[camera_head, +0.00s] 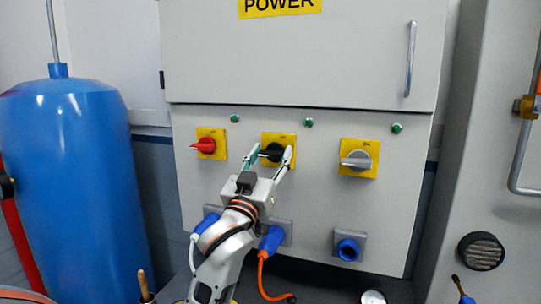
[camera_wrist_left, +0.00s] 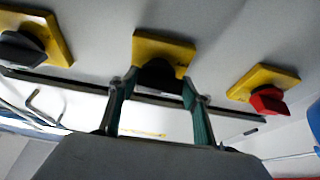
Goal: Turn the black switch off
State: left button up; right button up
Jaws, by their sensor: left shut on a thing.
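The black switch (camera_head: 272,151) sits on a yellow plate in the middle of a row of three on the grey power cabinet. Its handle appears to point left and is partly hidden by the fingers. My left gripper (camera_head: 269,162) reaches up to it from below, with one finger on each side, and is shut on it. In the left wrist view the black switch (camera_wrist_left: 158,74) lies between the two green-padded fingertips (camera_wrist_left: 158,92). My right gripper is in neither view.
A red switch (camera_head: 204,145) is to the left and a grey switch (camera_head: 356,160) to the right. Green lamps sit above. Below are blue sockets (camera_head: 348,249) and a plug with an orange cable (camera_head: 263,270). A blue tank (camera_head: 68,180) stands at the left.

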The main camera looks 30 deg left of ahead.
pick_arm(q)
jog(key=o, duration=1.1)
jog(key=shift+o, duration=0.2)
jog(key=v, duration=0.7)
jog(key=shift+s, duration=0.25)
